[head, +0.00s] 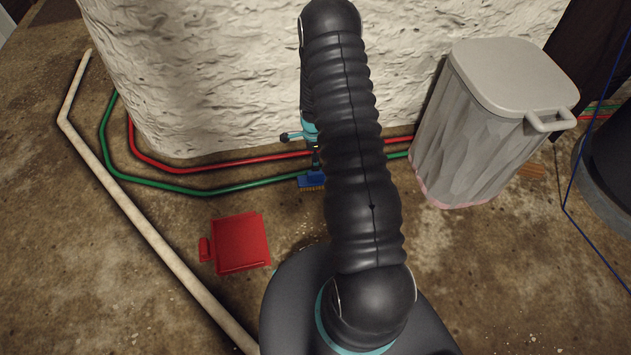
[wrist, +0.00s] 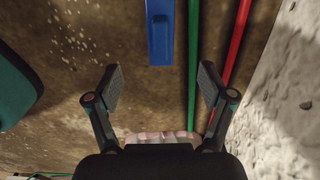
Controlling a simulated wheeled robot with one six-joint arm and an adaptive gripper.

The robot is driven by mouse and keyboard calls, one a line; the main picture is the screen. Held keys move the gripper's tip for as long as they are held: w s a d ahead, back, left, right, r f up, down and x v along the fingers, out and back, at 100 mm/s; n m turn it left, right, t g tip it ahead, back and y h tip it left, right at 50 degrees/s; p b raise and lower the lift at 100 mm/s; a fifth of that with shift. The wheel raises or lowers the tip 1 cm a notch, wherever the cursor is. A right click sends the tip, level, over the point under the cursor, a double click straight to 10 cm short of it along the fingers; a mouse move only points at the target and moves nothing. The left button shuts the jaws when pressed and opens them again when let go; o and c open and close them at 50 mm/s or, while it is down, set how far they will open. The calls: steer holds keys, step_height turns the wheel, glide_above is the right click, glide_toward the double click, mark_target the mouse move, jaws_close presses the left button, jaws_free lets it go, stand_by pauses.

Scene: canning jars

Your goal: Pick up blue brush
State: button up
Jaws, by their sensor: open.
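In the wrist view the blue brush (wrist: 160,32) shows as a long blue piece at the top middle, cut off by the frame's edge. My gripper (wrist: 158,82) is open and empty, its two fingers spread wide. The brush is beyond the fingertips, roughly in line with the gap between them, and not touched by them. In the head view the fingers are mostly hidden behind my arm.
A green pipe (head: 190,193) and a red pipe (head: 200,170) run along the wall beside the brush. A red dustpan (head: 241,243) lies at the front left. A pale pipe (head: 140,222) crosses the left floor. A grey lidded bin (head: 478,130) stands to the right.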

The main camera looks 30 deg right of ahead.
mark_target(314, 173)
step_height(314, 173, down, 9)
steer(key=shift+s, duration=0.1)
steer(key=shift+d+f, duration=0.15)
steer(key=shift+f, duration=1.2)
steer(key=shift+d+f, duration=0.1)
steer(key=shift+f, duration=1.2)
steer(key=c, duration=1.3)
steer(key=shift+r, duration=0.45)
steer(key=r, duration=0.3)
steer(key=shift+d+r, duration=0.25)
steer(key=shift+r, duration=0.15)
steer(key=s+d+r, duration=0.2)
steer(key=d, duration=0.1)
steer(key=s+d+r, duration=0.2)
steer(key=d, duration=0.1)
steer(key=s+d+r, duration=0.2)
steer(key=d, duration=0.1)
steer(key=shift+s+d+r, duration=0.1)
steer(key=shift+d+r, duration=0.1)
